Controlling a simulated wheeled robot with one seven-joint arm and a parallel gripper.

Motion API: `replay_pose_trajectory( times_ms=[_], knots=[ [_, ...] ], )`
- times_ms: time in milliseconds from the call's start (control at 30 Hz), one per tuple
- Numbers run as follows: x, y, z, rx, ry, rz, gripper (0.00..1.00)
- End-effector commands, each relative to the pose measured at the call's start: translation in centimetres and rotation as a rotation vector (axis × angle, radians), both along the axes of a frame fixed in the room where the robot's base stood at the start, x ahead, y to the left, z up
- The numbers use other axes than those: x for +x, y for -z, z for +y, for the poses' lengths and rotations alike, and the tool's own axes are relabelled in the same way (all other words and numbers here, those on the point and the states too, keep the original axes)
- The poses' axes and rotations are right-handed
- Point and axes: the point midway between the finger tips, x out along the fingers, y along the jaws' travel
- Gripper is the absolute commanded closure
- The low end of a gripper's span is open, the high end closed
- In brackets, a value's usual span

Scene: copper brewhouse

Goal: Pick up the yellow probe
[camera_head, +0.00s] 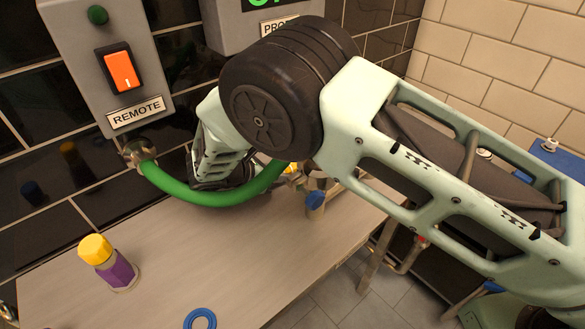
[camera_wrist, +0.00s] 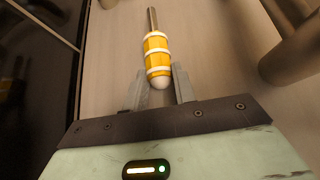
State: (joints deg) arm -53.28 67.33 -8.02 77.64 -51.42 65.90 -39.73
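The yellow probe (camera_wrist: 157,55) has white bands, a rounded white near end and a thin metal rod at its far end. It lies lengthwise ahead of my gripper (camera_wrist: 161,78) in the wrist view. My two fingers stand apart, one on each side of the probe's white end. I cannot tell whether they touch it. My arm hides the fingers there.
A purple bottle with a yellow cap (camera_head: 108,264) and a blue ring (camera_head: 200,319) are on the worktop (camera_head: 165,260). A green hose (camera_head: 200,193) hangs from the REMOTE switch box (camera_head: 120,65). A blue-topped fitting (camera_head: 315,202) is near my wrist. The worktop's middle is clear.

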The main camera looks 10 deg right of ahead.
Motion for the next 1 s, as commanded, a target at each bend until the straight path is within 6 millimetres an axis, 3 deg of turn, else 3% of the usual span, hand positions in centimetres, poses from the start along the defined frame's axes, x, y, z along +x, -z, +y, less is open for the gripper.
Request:
replay_pose_trajectory(
  times_ms=[1000],
  knots=[
    [0.0,-1.7,0.0,0.0,0.0,0.0,1.0]
  ],
)
